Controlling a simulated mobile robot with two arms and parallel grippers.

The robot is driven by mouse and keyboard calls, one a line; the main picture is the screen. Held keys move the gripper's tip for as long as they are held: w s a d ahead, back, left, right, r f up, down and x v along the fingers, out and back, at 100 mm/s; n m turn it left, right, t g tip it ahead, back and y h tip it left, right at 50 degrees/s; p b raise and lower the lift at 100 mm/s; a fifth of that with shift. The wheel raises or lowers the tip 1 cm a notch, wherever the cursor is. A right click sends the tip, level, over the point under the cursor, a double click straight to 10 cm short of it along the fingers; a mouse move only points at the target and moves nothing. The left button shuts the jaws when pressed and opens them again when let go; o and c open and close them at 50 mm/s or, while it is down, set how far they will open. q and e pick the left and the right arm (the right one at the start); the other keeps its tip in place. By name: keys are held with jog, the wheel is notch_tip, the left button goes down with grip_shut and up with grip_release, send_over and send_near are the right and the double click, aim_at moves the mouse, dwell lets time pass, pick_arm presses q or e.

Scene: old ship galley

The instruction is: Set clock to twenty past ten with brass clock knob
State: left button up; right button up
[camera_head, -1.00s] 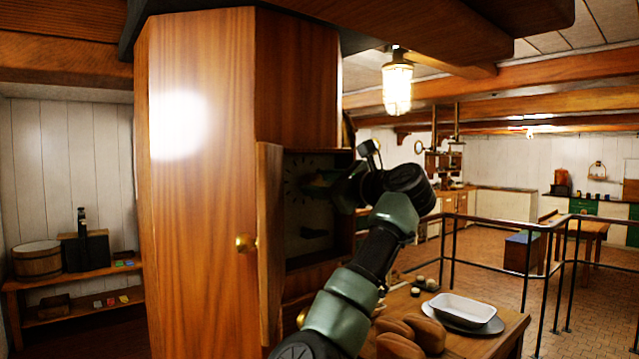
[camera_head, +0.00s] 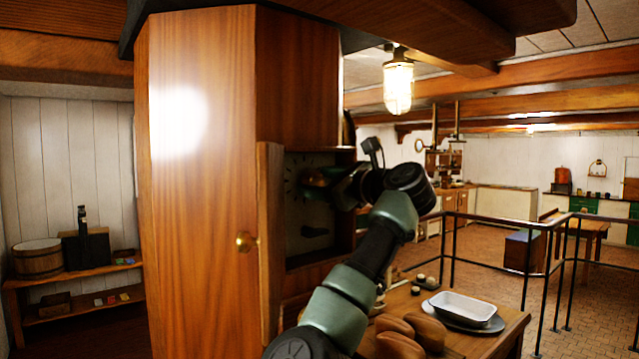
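The clock face (camera_head: 294,187) is set in a dark recess in the side of the wooden cabinet, seen at a steep angle. Tick marks show along its left edge. Its hands and any reading cannot be made out. My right gripper (camera_head: 318,180) reaches in from the right and is at the clock face. Its fingers are dark and small here, so I cannot tell whether they are open or shut on the knob. The brass clock knob cannot be told apart from the gripper. A dark elongated shape (camera_head: 315,231) shows lower in the recess. My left gripper is not in view.
An open wooden door (camera_head: 270,240) stands at the recess's left edge, and a round brass knob (camera_head: 245,241) is on the cabinet. A table (camera_head: 490,342) with brown loaves and a white dish (camera_head: 463,308) stands below my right arm. Metal railings (camera_head: 500,222) stand to the right.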

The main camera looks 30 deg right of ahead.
jog(key=shift+s+d+f+b, duration=0.1)
jog(key=shift+s+f+b, duration=0.05)
jog(key=shift+s+b, duration=0.3)
jog(key=s+b, duration=0.3)
jog(key=s, duration=0.3)
jog(key=shift+s+d+r+b, duration=0.2)
jog(key=shift+s+d+b, duration=0.1)
jog(key=shift+s+d, duration=0.1)
jog(key=shift+f, duration=0.1)
